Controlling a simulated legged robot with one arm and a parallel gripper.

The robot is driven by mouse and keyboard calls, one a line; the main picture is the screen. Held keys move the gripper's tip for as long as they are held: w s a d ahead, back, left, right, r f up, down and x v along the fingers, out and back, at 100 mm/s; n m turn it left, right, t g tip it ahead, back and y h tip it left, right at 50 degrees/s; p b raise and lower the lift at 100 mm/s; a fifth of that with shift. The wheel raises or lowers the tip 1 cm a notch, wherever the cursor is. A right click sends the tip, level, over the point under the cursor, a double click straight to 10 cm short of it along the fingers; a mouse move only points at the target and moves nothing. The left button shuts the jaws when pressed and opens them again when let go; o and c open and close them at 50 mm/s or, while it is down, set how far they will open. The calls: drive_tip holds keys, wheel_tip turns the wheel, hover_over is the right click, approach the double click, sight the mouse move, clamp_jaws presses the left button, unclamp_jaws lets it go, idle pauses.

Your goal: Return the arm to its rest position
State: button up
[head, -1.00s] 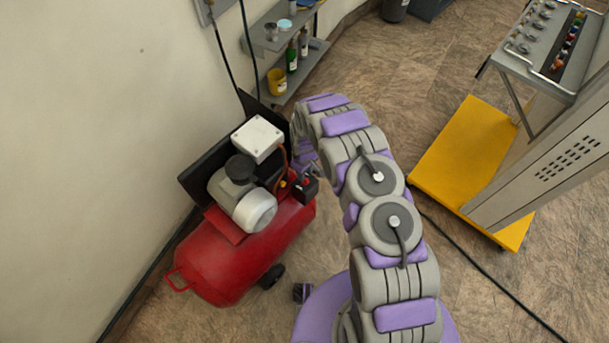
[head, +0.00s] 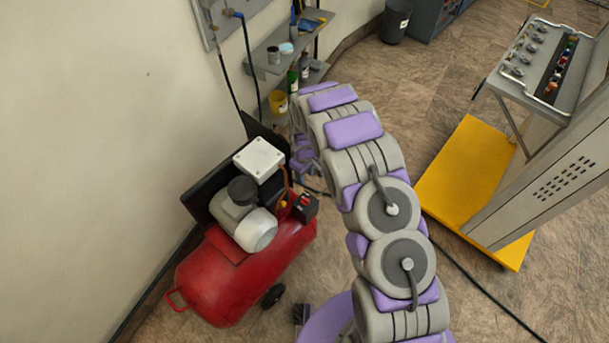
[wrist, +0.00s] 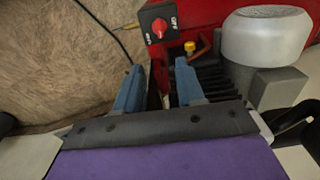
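My arm (head: 365,140) rises from my purple base and arches over, bending down at its far end beside the red compressor (head: 235,275). My gripper hangs near the compressor's switch side, mostly hidden behind the arm in the head view. In the wrist view my gripper (wrist: 158,82) shows two blue fingers set apart with nothing held between them. Beyond the fingertips is a dark switch box with a red knob (wrist: 159,27). I cannot tell the exact gap between the fingertips and the box.
A wall runs along the left. A wall shelf (head: 268,68) with bottles and a yellow cup (head: 278,102) stands behind the arm. A cart with a yellow base (head: 465,175) and a grey top is on the right. A dark cable crosses the floor (head: 500,310).

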idle(0.4)
drive_tip(key=s+d+r+m, duration=0.2)
drive_tip(key=s+d+r, duration=0.2)
drive_tip(key=r, duration=0.5)
drive_tip(key=s+d+r+m, duration=0.2)
drive_tip(key=s+d+r, duration=0.2)
drive_tip(key=r, duration=0.4)
drive_tip(key=s+d+r+m, duration=0.1)
drive_tip(key=s+d+r, duration=0.4)
drive_tip(key=r, duration=0.4)
drive_tip(key=s+d+r+m, duration=0.1)
drive_tip(key=s+r, duration=0.2)
drive_tip(key=s, duration=0.6)
drive_tip(key=s+d+r+m+g, duration=0.1)
drive_tip(key=s+d+r+m, duration=0.1)
drive_tip(key=s, duration=0.7)
drive_tip(key=s+d+r+m+b, duration=0.1)
drive_tip(key=s+r+m, duration=0.1)
drive_tip(key=s+r, duration=0.3)
drive_tip(key=s, duration=0.4)
drive_tip(key=shift+s+d+g, duration=0.15)
drive_tip(key=shift+s+g, duration=0.05)
drive_tip(key=shift+g, duration=0.2)
